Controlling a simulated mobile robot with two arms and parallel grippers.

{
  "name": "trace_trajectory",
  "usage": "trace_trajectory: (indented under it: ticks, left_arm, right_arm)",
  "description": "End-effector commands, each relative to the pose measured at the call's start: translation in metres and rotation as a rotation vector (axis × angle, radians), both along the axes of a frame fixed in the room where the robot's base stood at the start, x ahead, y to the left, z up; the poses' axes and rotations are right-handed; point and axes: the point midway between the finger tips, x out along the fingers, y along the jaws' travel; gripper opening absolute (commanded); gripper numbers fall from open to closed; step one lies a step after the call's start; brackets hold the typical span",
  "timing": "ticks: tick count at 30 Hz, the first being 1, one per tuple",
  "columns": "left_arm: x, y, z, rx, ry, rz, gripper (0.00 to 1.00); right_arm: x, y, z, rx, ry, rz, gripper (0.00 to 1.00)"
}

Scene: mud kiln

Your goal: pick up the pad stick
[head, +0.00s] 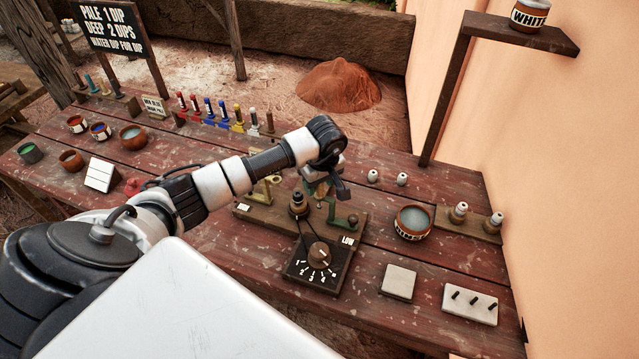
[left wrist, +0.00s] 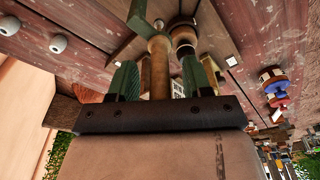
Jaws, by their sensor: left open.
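A tan wooden stick, apparently the pad stick (left wrist: 159,68), shows in the left wrist view between the two green fingers of my left gripper (left wrist: 160,80). The fingers are apart, one on each side of it, with gaps showing. In the head view my left gripper (head: 321,188) points down over the wooden stand (head: 262,216) behind the dial box, and its wrist and fingers hide most of the stick. A green bracket (head: 343,219) stands beside it on the stand. My right gripper is not in view.
The dial box (head: 318,268) sits in front of the stand. A bowl of pale liquid (head: 413,222), a white tile (head: 398,282) and a pegged white block (head: 468,302) are to the right. Several coloured sticks (head: 224,113) stand in a rack at the back. A shelf post (head: 447,100) rises at the back right.

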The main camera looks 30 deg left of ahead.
Motion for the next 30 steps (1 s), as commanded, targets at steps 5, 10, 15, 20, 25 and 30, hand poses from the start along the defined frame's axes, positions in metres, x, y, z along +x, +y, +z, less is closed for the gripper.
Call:
trace_trajectory:
  ticks: [5,10,15,20,25,30]
  left_arm:
    - [0.0,0.001,-0.008,0.001,0.0,-0.002,0.49]
    - [0.0,0.001,-0.008,0.001,0.0,-0.002,0.45]
    - [0.0,0.001,-0.008,0.0,0.0,-0.002,0.19]
    - [0.0,0.001,-0.007,0.0,0.0,-0.001,0.0]
    - [0.0,0.001,-0.007,0.0,-0.001,-0.001,0.0]
    - [0.001,0.001,0.012,0.0,-0.003,-0.001,0.0]
  right_arm:
    - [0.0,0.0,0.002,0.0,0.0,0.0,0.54]
    - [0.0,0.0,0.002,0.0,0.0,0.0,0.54]
    - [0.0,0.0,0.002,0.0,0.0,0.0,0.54]
    - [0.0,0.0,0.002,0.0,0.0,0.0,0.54]
    - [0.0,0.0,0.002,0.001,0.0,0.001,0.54]
    - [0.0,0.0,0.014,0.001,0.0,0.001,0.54]
